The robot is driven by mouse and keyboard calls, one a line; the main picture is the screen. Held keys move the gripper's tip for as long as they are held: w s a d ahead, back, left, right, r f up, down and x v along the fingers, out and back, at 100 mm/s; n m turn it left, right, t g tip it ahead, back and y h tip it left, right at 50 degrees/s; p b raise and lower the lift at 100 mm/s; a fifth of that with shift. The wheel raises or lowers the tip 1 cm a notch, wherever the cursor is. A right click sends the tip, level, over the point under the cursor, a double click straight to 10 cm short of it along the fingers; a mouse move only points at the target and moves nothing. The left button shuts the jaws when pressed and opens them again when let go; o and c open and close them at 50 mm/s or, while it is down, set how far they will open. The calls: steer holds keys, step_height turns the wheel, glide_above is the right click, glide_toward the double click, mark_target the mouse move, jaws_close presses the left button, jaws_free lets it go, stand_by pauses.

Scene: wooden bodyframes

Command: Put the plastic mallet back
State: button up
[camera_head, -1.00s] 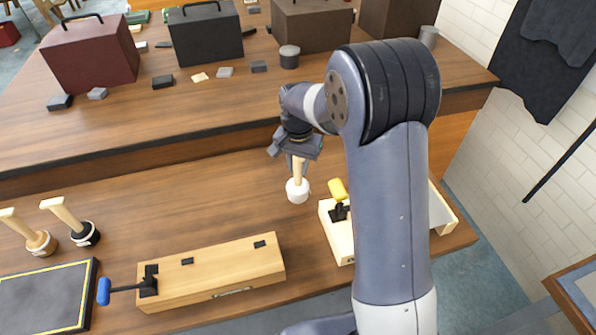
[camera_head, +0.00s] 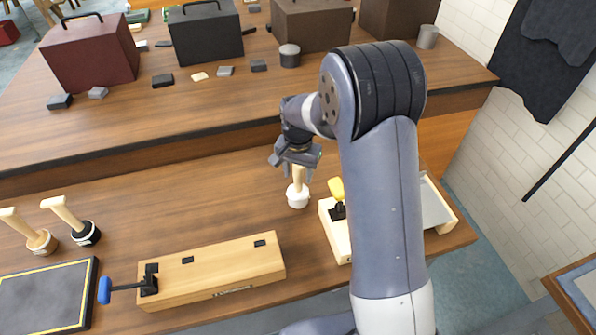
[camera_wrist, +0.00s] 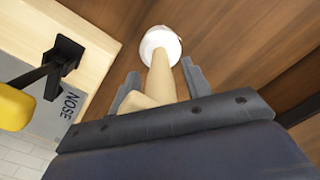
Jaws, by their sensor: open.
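The plastic mallet, with a white head (camera_head: 298,199) and a pale wooden handle, stands head down on the wooden bench, between the two wooden fixtures. My gripper (camera_head: 297,160) is above it, around the upper handle. In the wrist view the handle (camera_wrist: 162,78) runs between the two spread fingers (camera_wrist: 160,72), with the white head beyond them. The gripper is open, and whether a finger touches the handle cannot be told. In the head view the gripper hides the handle's top.
Two other mallets, one wooden-headed (camera_head: 41,243) and one black-headed (camera_head: 87,234), stand at the left by a dark yellow-edged mat (camera_head: 45,300). A blue-handled wooden fixture (camera_head: 215,272) lies in front. A yellow-handled fixture (camera_head: 336,235) is close right of the mallet. Toolboxes stand on the raised back shelf.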

step_height(320, 180, up, 12)
steer(key=shift+r+b, duration=0.2)
steer(key=shift+b, duration=0.25)
steer(key=shift+o, duration=0.2)
stand_by(1.1)
